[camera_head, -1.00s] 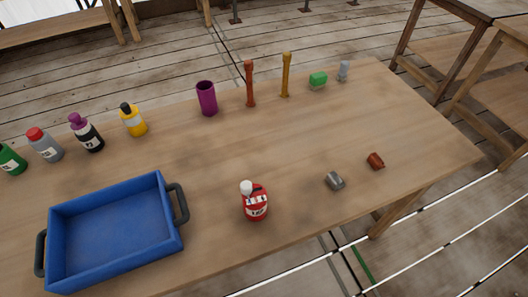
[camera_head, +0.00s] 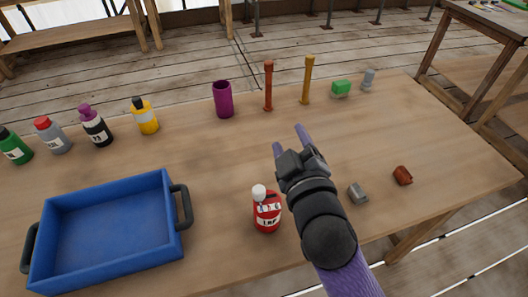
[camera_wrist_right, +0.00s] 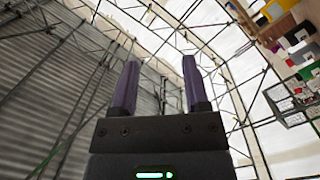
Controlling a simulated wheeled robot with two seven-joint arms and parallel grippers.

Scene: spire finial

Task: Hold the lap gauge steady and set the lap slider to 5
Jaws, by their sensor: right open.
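My right gripper (camera_head: 289,140) is open and empty above the table, up and to the right of the red body in the head view. Its two purple fingers also show apart in the right wrist view (camera_wrist_right: 160,62), with nothing between them. My left gripper is not in view.
A blue tray (camera_head: 175,245) with dark handles stands left of the red body. A grey piece (camera_head: 357,192) and a brown piece (camera_head: 403,175) lie at right.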

